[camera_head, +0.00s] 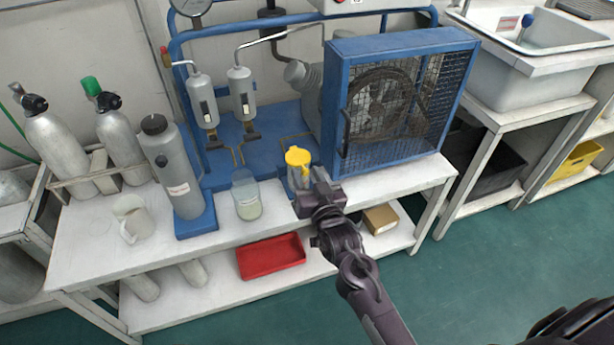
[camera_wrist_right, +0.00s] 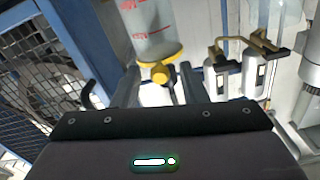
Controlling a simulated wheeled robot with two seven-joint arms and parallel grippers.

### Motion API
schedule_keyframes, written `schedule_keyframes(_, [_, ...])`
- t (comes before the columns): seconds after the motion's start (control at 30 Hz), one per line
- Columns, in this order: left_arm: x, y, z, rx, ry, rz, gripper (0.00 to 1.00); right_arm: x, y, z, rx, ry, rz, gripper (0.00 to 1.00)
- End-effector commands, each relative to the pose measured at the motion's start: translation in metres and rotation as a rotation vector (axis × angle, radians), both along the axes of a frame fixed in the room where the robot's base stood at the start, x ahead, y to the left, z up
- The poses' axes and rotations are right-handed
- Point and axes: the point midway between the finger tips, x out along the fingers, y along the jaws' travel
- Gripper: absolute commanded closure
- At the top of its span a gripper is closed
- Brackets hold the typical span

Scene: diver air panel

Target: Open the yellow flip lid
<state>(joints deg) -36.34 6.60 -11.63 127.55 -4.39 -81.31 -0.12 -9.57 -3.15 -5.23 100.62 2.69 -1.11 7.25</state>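The yellow flip lid (camera_head: 298,156) tops a small clear container (camera_head: 296,180) on the white bench, at the front of the blue compressor frame. It looks closed in the head view. My right gripper (camera_head: 308,198) is just in front and to the right of the container. In the right wrist view the yellow lid (camera_wrist_right: 160,62) with its round front tab lies between and beyond the two spread fingers (camera_wrist_right: 160,84). The clear container with red marks (camera_wrist_right: 150,25) extends above it there. I cannot tell whether a finger touches the lid. My left gripper is out of view.
A blue mesh fan guard (camera_head: 390,105) stands close behind and right of the lid. A clear beaker (camera_head: 246,196) and a grey bottle (camera_head: 172,165) stand left. A white jug (camera_head: 130,218) is farther left. A red tray (camera_head: 270,257) lies on the lower shelf.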

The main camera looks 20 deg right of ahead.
Motion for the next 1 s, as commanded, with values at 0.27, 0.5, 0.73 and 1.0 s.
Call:
schedule_keyframes(0.27, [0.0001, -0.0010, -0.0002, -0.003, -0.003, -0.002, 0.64, 0.0040, 0.0002, 0.0001, 0.000, 0.001, 0.000, 0.61])
schedule_keyframes(0.5, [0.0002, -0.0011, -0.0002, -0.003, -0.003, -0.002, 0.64, 0.0038, 0.0001, -0.0001, 0.000, 0.001, 0.000, 0.86])
schedule_keyframes(0.73, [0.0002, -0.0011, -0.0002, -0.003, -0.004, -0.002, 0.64, 0.0037, 0.0002, -0.0001, 0.000, 0.001, 0.000, 1.00])
schedule_keyframes(1.0, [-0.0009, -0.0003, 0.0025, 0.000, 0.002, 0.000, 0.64, 0.0036, -0.0004, 0.0013, 0.000, 0.006, 0.000, 1.00])
